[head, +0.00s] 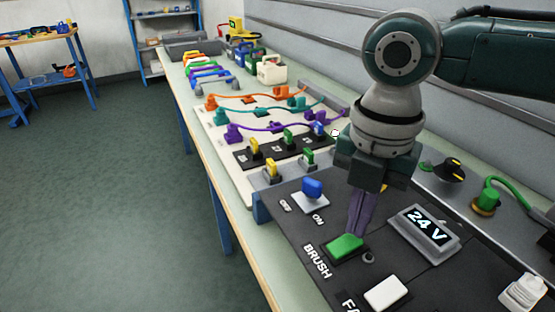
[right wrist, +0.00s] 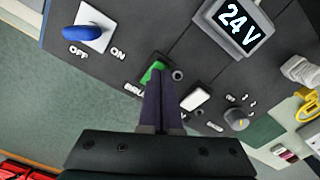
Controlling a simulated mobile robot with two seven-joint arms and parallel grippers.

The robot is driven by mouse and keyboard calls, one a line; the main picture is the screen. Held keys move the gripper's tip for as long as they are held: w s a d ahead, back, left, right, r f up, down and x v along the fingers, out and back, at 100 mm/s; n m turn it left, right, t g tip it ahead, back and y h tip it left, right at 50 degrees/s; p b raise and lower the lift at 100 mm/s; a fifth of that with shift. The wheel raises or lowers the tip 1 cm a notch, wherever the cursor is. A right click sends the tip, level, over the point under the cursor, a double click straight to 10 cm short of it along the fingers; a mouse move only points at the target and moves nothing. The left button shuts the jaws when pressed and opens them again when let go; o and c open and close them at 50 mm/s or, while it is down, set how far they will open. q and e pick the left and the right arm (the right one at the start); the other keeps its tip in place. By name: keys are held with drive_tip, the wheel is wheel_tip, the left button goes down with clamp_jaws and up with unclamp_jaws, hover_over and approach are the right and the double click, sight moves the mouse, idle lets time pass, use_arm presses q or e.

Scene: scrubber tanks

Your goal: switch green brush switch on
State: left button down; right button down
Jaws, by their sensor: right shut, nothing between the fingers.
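The green brush switch (head: 345,247) is a rocker on the dark control panel (head: 290,225), with the label BRUSH beside it. In the right wrist view the green switch (right wrist: 152,72) shows just beyond my fingertips, partly covered by them. My right gripper (head: 356,234) is shut and empty, pointing down with its tips at the far edge of the green switch. It seems to touch the switch or hover just over it; I cannot tell which. The right gripper's purple fingers (right wrist: 158,80) are together in the wrist view. My left gripper is not in view.
A blue OFF/ON knob (head: 313,187), a 24 V display (head: 424,229) and a white rocker (head: 386,294) surround the switch. Behind are coloured plugs and cables on a pale board (head: 215,135). A green cable connector (head: 487,200) stands at the right. Floor on the left is clear.

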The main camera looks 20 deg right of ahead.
drive_tip(key=shift+f+b, duration=0.45)
drive_tip(key=shift+f, duration=0.3)
idle(0.3)
wheel_tip(320, 180, up, 7)
drive_tip(key=p, duration=0.8)
drive_tip(key=shift+r, duration=0.1)
